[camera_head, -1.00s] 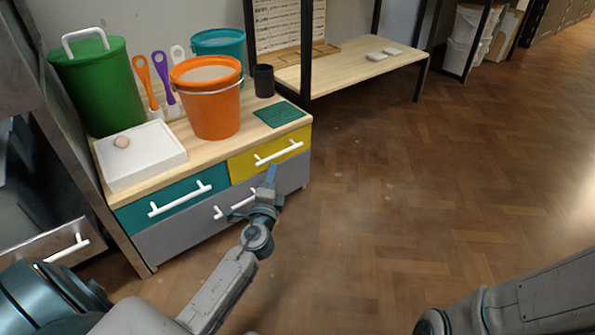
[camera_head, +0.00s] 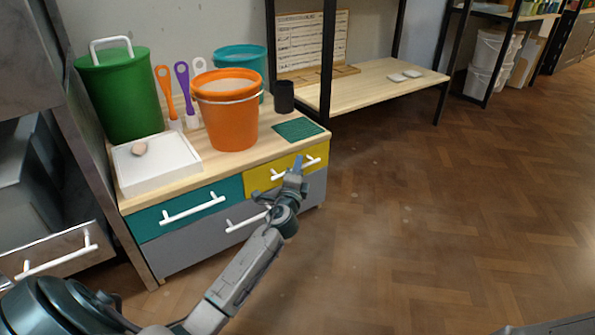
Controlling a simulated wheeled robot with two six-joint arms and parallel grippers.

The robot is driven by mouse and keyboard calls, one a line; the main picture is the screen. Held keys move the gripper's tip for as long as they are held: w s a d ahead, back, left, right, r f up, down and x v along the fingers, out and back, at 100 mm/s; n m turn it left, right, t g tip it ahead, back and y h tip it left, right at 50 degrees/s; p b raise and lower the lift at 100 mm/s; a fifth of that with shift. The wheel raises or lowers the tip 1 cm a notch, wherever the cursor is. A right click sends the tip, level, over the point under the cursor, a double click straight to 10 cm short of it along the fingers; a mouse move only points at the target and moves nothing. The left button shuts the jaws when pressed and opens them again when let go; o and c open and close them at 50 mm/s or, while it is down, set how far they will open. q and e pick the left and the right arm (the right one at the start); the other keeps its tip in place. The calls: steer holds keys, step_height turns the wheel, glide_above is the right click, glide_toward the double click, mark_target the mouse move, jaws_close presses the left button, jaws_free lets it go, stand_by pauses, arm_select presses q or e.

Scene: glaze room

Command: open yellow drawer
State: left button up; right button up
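The yellow drawer (camera_head: 258,180) is at the upper right of the cabinet front and looks closed, flush with its neighbours. Its white bar handle (camera_head: 312,162) runs across its face. My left gripper (camera_head: 281,180) is in front of the drawer's lower part, overlapping the handle in the picture. Its fingers look spread, one pointing up across the handle and one to the left, with nothing between them that I can make out. I cannot tell whether it touches the handle. My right gripper is out of view.
A teal drawer (camera_head: 150,224) is beside the yellow one, with a grey drawer (camera_head: 190,251) below. On top stand an orange bucket (camera_head: 230,118), a green bin (camera_head: 122,100), a white tray (camera_head: 157,178) and a dark cup (camera_head: 284,97). The floor to the right is clear.

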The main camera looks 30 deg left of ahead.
arm_select(q)
steer(key=shift+c, duration=0.3)
jaws_close()
